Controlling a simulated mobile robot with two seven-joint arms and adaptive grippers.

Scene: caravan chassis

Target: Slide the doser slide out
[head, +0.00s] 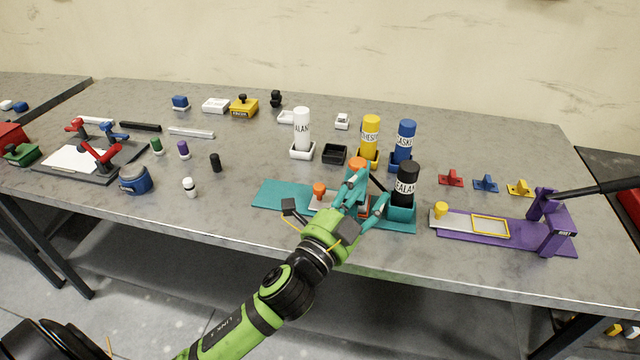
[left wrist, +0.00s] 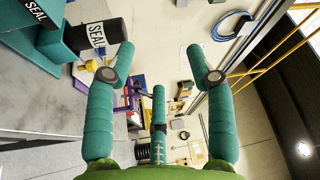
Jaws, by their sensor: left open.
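The teal doser base (head: 275,195) lies near the table's front edge. Its grey slide (head: 313,203) carries an orange knob (head: 319,188) and sits left of the teal upright part. A black SEALANT bottle (head: 406,180) stands in a teal holder at the base's right end; it also shows in the left wrist view (left wrist: 105,35). My left gripper (head: 372,197) is over the doser, its teal fingers in front of the upright and partly hiding it. In the left wrist view the fingers (left wrist: 160,58) are spread with nothing between them. Contact with the doser cannot be told. My right gripper is not in view.
A purple unit (head: 490,238) with a grey slide and yellow knob stands to the right, a black lever above it. White, yellow and blue bottles (head: 405,142) stand behind the doser. Small red, blue and yellow parts (head: 486,184) lie at right. The table left of the doser has free room.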

